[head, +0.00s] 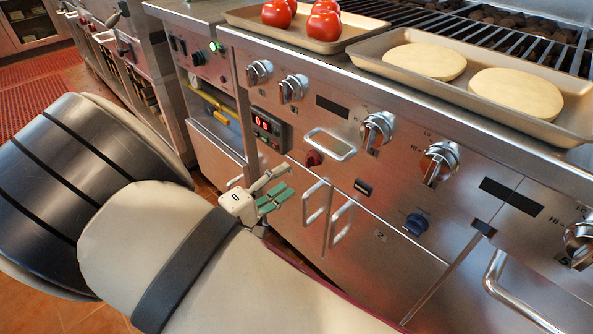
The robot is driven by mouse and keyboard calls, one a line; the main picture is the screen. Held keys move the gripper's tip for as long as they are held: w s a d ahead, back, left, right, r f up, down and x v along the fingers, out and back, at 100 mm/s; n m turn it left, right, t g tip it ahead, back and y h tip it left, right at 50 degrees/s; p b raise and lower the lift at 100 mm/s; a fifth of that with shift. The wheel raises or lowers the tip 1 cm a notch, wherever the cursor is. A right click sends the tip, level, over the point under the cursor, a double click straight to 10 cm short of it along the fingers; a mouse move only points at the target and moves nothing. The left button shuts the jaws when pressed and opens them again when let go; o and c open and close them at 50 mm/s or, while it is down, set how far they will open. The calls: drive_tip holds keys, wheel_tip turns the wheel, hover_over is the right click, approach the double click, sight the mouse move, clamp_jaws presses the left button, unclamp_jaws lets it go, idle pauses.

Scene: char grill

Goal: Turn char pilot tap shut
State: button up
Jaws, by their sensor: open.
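The char grill's steel front (330,90) fills the right of the head view. A small red tap (313,158) sits on it under a metal loop handle (330,144). No readable label shows which one is the char pilot tap. My gripper (275,188), white with grey and green fingers, is open and empty. In the picture it is just left of and below the red tap, and appears apart from it.
Several silver control knobs (378,129) line the upper panel. Two upright door handles (340,222) stick out below the red tap. Trays of tomatoes (277,13) and round flat dough (424,61) lie on top.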

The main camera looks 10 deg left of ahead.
drive_tip(key=shift+v, duration=1.9)
drive_tip(key=shift+s, duration=0.1)
